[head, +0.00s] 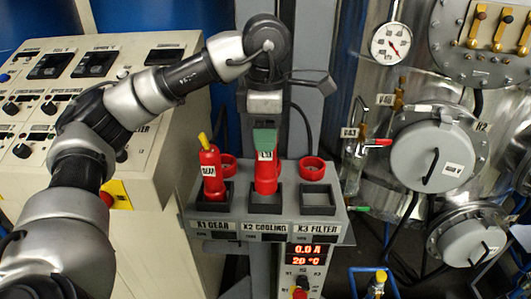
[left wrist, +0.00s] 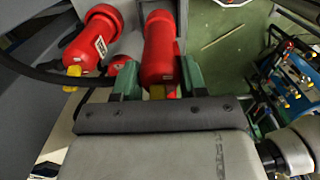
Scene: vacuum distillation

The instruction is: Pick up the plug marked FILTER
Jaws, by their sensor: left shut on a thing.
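My left gripper (head: 265,138) reaches over the grey socket box (head: 240,238) with green fingers. It is shut on a red plug (head: 266,178) at the X2 COOLING place; I cannot read this plug's label. In the left wrist view this red plug (left wrist: 160,50) lies between the green fingers (left wrist: 158,84), its yellow end towards the palm. A second red plug (head: 211,175), marked GEAR, stands at X1 GEAR with its yellow end up. It also shows in the left wrist view (left wrist: 95,40). My right gripper is out of view.
A control desk (head: 140,165) stands left, close to my left arm. A steel vessel with a round hatch (head: 432,157), a gauge (head: 391,43) and a red-handled valve (head: 377,143) is at right. Below the sockets is a red digital display (head: 307,255).

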